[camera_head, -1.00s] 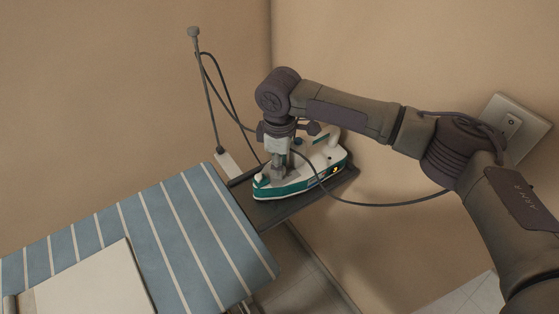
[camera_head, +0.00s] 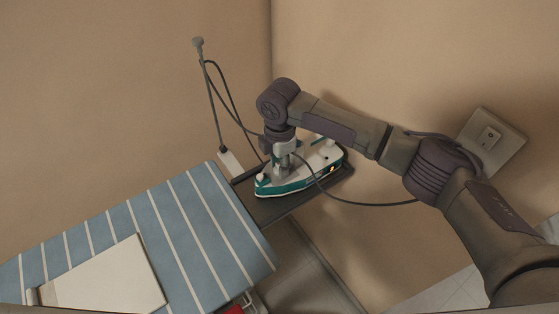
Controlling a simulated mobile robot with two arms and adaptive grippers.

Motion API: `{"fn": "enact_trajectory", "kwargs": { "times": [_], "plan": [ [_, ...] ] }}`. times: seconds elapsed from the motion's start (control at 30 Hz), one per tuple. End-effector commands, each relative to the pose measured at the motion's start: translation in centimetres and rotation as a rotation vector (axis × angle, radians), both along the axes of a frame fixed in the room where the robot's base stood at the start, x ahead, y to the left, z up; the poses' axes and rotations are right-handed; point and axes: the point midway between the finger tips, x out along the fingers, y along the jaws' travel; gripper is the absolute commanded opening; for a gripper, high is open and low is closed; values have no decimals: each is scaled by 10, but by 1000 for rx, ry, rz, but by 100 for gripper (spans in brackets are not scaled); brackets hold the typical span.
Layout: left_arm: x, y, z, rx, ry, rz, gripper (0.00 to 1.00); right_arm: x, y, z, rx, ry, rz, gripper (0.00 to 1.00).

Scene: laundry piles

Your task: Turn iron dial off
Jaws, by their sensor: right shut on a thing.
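The white and green iron (camera_head: 325,160) lies on a dark rest at the end of the ironing board, with a small orange light on its right side. My right gripper (camera_head: 283,172) points down onto the top of the iron and is shut on a part there. The gripper covers the dial, so I cannot see its setting. My left gripper is not in view.
The ironing board (camera_head: 190,220) has a blue cover with white stripes. A folded pale cloth (camera_head: 110,280) lies on it. A cord pole (camera_head: 209,95) stands at the back. A wall switch plate (camera_head: 490,140) is at the right. Walls are close behind the iron.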

Motion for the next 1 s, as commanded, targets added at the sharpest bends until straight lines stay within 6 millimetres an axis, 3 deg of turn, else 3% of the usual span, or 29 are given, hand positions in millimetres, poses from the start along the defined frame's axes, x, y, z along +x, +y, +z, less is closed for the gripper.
{"fn": "enact_trajectory", "kwargs": {
  "times": [0.7,0.73,0.77,1.0],
  "plan": [
    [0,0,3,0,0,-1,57,1,1,1,2,-3,76,0],
    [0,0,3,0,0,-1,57,1,1,2,2,-3,76,36],
    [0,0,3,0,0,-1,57,1,1,2,2,-3,76,41],
    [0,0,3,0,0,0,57,1,1,1,1,-2,75,42]
  ]
}}
